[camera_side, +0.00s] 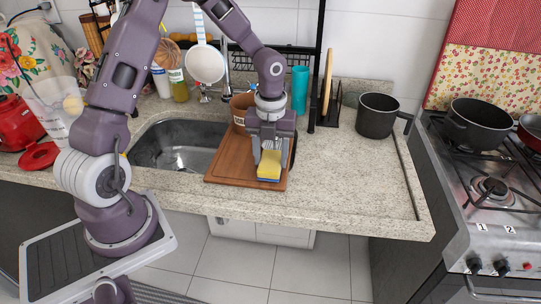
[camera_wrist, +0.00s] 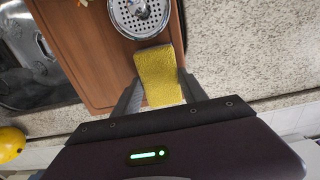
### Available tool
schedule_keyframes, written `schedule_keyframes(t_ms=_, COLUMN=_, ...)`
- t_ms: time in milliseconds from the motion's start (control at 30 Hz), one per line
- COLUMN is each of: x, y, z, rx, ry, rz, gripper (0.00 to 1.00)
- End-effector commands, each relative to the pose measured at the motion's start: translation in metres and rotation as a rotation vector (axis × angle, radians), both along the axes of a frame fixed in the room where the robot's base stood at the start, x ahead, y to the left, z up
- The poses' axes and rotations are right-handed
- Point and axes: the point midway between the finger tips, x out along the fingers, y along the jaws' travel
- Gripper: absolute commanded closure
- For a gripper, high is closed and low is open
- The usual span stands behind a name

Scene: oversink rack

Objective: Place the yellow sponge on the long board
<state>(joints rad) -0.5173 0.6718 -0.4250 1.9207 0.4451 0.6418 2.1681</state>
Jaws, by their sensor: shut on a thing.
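The yellow sponge (camera_side: 269,164) has a blue underside and is between the fingers of my gripper (camera_side: 268,158). In the wrist view, the sponge (camera_wrist: 158,72) lies between both grey fingertips of my gripper (camera_wrist: 160,92), which is shut on it. The long board (camera_side: 222,168) is a brown wooden board lying flat across the right part of the sink and the counter edge. It also shows in the wrist view (camera_wrist: 85,45). The sponge is over the board's front right part; I cannot tell whether it touches the board.
A round perforated metal piece (camera_wrist: 140,14) is beside the sponge over the board. A brown pot (camera_side: 240,108) stands behind my gripper. The sink basin (camera_side: 175,145) is left of the board. A dark pot (camera_side: 377,115) stands to the right, with clear counter (camera_side: 345,175) in front.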

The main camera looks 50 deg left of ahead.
Motion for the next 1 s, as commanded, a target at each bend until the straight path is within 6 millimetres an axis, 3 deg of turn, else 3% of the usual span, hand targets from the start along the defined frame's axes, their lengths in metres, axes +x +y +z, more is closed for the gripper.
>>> schedule_keyframes(t_ms=67, x=0.0, y=0.0, z=-0.003, rx=0.0, ry=0.001, rz=0.0, gripper=0.83)
schedule_keyframes(t_ms=100, x=0.0, y=0.0, z=-0.002, rx=0.001, ry=0.001, rz=0.0, gripper=0.42)
schedule_keyframes(t_ms=200, x=0.0, y=0.0, z=-0.002, rx=0.001, ry=0.001, rz=0.0, gripper=0.28)
schedule_keyframes(t_ms=467, x=0.0, y=0.0, z=-0.001, rx=0.0, ry=0.0, rz=0.0, gripper=0.28)
schedule_keyframes(t_ms=567, x=0.001, y=0.0, z=0.008, rx=0.0, ry=-0.003, rz=0.001, gripper=0.28)
schedule_keyframes(t_ms=800, x=0.001, y=0.001, z=0.072, rx=0.002, ry=-0.006, rz=0.002, gripper=0.28)
schedule_keyframes(t_ms=1000, x=0.0, y=0.0, z=0.111, rx=0.001, ry=-0.001, rz=0.002, gripper=0.28)
